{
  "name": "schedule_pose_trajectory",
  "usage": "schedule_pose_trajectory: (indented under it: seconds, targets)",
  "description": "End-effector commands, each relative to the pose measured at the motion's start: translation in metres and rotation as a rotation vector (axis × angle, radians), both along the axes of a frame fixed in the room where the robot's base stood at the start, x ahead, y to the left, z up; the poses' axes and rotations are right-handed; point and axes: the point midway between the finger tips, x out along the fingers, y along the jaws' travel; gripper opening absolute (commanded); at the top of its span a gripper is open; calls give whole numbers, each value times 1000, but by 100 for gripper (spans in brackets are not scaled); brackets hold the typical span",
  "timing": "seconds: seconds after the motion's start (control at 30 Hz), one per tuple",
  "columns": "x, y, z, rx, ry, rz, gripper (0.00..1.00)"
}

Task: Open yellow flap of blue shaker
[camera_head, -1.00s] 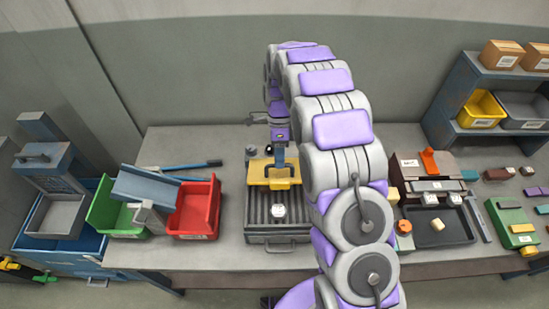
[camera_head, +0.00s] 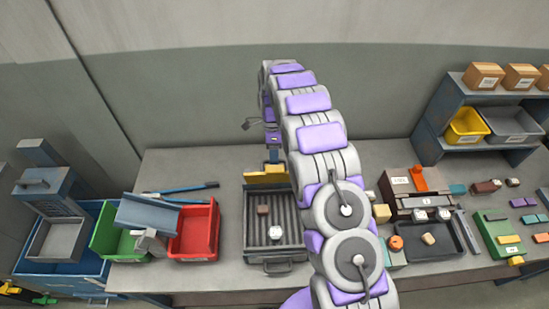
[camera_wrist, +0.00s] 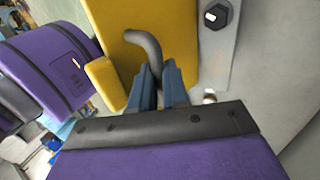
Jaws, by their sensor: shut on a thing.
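The yellow flap (camera_head: 264,175) stands raised, seen nearly edge-on, at the back of a grey ribbed tray (camera_head: 292,237). In the wrist view the flap (camera_wrist: 118,22) is a broad yellow plate with a curved grey handle (camera_wrist: 150,50). My gripper (camera_wrist: 160,70) is shut on that handle. In the head view my gripper (camera_head: 273,155) is just behind the flap, partly hidden by my arm. I cannot tell which part is the blue shaker; a blue machine (camera_head: 60,200) stands at the far left and shows no yellow flap.
A brown block (camera_head: 263,209) and a white piece (camera_head: 276,232) lie in the ribbed tray. Green (camera_head: 105,232) and red (camera_head: 209,232) bins are left of it. A dark tray (camera_head: 412,258) and a shelf (camera_head: 430,130) stand on the right.

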Motion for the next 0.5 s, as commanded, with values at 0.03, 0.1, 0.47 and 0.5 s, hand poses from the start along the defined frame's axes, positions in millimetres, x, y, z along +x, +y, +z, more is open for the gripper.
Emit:
schedule_pose_trajectory:
  seconds: [0.03,0.1,0.47,0.5]
  targets:
    - [0,-1,-1,-3,5,-2,0]
    - [2,-1,-1,-3,5,-2,0]
    - [11,-1,-2,-4,6,-1,0]
    - [13,-1,-2,-3,12,0,0]
